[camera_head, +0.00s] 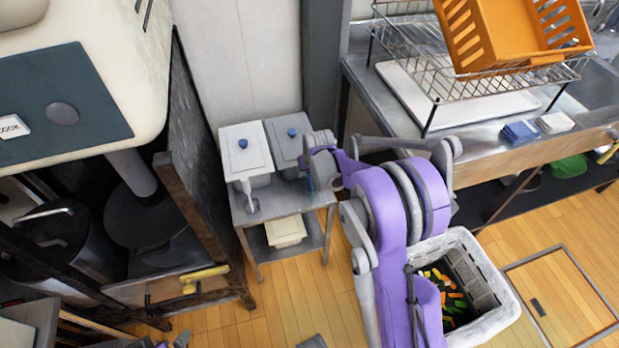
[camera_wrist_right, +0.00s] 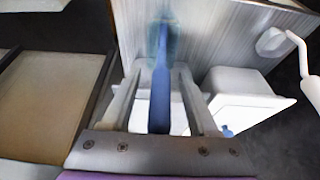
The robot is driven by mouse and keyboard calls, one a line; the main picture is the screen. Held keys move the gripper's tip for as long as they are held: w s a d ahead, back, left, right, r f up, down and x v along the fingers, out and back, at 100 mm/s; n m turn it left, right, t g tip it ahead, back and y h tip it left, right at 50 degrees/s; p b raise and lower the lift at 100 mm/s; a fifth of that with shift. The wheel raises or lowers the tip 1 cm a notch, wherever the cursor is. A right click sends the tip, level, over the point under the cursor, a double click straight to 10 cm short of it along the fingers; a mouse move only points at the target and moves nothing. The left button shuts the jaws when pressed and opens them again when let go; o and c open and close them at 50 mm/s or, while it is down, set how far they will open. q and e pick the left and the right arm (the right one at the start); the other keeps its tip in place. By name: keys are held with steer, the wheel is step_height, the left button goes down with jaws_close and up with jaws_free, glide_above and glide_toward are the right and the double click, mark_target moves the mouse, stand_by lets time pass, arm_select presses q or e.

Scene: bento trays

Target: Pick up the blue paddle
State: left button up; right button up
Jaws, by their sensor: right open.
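The blue paddle (camera_wrist_right: 160,85) shows in the right wrist view as a long blue handle between the fingers of my right gripper (camera_wrist_right: 158,85), with space on both sides. Its far end lies against a pale metal surface. In the head view a small blue strip of the paddle (camera_head: 309,181) shows at the right side of the small metal cart, beside my right gripper (camera_head: 322,180). My right gripper is open and hides part of the paddle. Grey parts at the bottom left edge of the head view may be my left gripper (camera_head: 172,342); its jaws cannot be made out.
The metal cart (camera_head: 272,205) carries two lidded containers with blue knobs (camera_head: 243,143) (camera_head: 292,132). A white paddle (camera_head: 250,197) lies at its left side. A white crate (camera_head: 505,290) with colourful pieces stands on the floor. A counter with a wire rack (camera_head: 430,85) is at right.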

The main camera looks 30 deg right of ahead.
steer(key=shift+x, duration=0.75)
jaws_close()
